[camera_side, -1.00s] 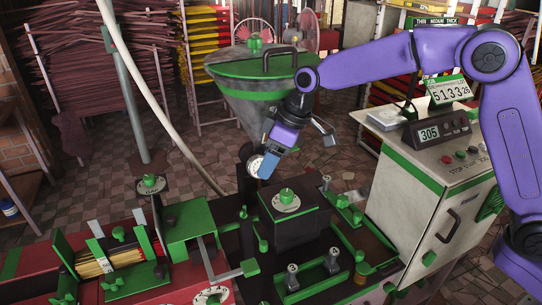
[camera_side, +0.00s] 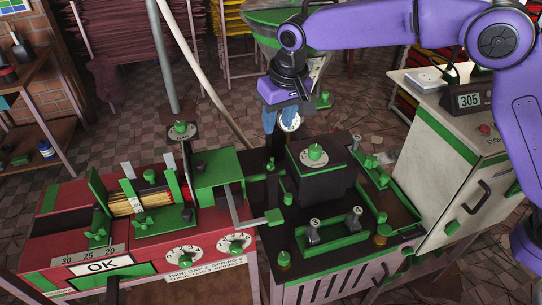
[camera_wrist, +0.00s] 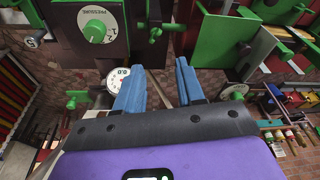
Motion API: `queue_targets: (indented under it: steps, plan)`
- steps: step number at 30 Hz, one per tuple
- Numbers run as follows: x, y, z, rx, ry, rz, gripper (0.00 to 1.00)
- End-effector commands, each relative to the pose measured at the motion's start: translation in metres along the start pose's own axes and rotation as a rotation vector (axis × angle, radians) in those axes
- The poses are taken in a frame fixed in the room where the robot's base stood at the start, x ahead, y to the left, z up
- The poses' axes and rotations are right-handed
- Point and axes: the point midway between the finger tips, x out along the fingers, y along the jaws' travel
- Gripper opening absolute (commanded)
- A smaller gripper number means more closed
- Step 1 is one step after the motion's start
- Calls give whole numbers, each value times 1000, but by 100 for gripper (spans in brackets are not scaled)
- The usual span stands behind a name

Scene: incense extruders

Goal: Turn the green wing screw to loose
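A small green wing-shaped screw (camera_wrist: 154,32) shows in the wrist view on the dark post, ahead of my fingertips and apart from them. In the side view, a small green piece (camera_side: 270,166) on the dark post below my fingers may be the same screw; I cannot tell for sure. My gripper (camera_side: 277,128) points down above the back of the extruder, beside the white dial gauge. In the wrist view my gripper (camera_wrist: 160,64) shows two blue fingers apart with nothing between them. The screw's tightness cannot be read.
The dial gauge (camera_side: 289,121) is close to my fingers. The dark pressure block with its green knob (camera_side: 315,154) stands to the right. A white cabinet (camera_side: 437,150) stands at right.

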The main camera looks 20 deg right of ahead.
Motion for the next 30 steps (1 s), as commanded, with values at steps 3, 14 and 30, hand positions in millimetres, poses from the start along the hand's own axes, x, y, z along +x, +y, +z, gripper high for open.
queue_targets:
  steps: [3, 14, 30]
  plan:
    - [1, -15, -1, 188, 8, 74, 38]
    - [-6, -42, -1, 715, 129, 248, 38]
    - [36, -31, -2, 823, 165, 278, 38]
